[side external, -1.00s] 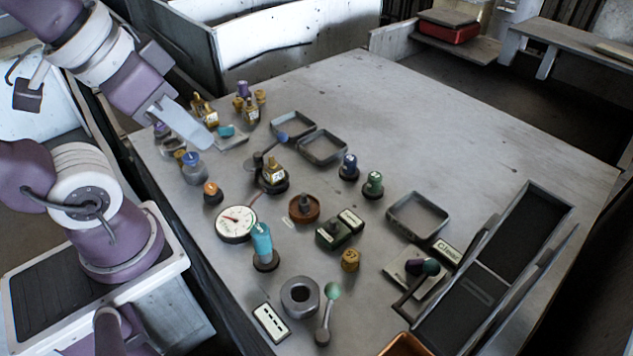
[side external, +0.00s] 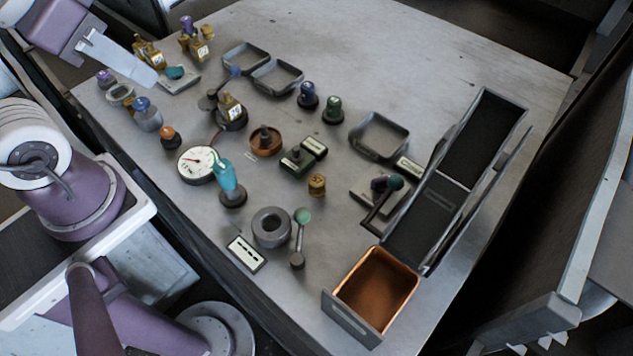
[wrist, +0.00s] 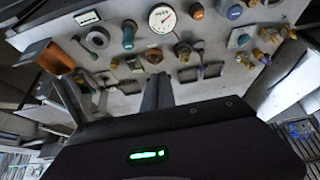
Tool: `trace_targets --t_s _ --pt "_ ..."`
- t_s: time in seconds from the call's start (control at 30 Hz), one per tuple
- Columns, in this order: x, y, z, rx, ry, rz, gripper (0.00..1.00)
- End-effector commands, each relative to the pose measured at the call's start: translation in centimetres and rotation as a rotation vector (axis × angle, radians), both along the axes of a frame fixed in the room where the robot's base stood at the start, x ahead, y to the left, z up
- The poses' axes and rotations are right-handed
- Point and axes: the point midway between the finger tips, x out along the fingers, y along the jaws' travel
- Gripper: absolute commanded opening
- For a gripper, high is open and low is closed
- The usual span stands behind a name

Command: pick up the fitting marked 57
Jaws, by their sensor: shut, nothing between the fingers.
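Several brass fittings with small white labels stand on the grey table. One pair is at the back left (side external: 148,52), another fitting stands just right of it (side external: 190,45), and one sits on a dark round base (side external: 231,112) near the gauge. The label numbers are too small to read, so I cannot tell which is marked 57. In the wrist view, brass fittings show at the right (wrist: 270,36) and one near the middle (wrist: 182,50). My gripper (side external: 154,80) is shut and empty, above the table's back left. Its fingers also show in the wrist view (wrist: 157,92).
A white gauge (side external: 197,164), a teal-topped post (side external: 228,180), a grey ring (side external: 271,228) and several knobs crowd the left and middle. Empty trays (side external: 379,138) stand further back. A dark channel (side external: 430,215) and copper-lined drawer (side external: 375,285) are at right. The back right table is clear.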

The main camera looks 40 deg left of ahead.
Motion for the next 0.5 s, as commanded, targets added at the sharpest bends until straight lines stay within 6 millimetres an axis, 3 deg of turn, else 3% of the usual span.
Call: trace_targets --t_s 0.17,0.43,0.5 --pt "0.0 0.0 0.0 0.0 0.0 0.0 0.0" --pt "0.0 0.0 0.0 0.0 0.0 0.0 0.51" --pt "0.0 0.0 0.0 0.0 0.0 0.0 0.52"
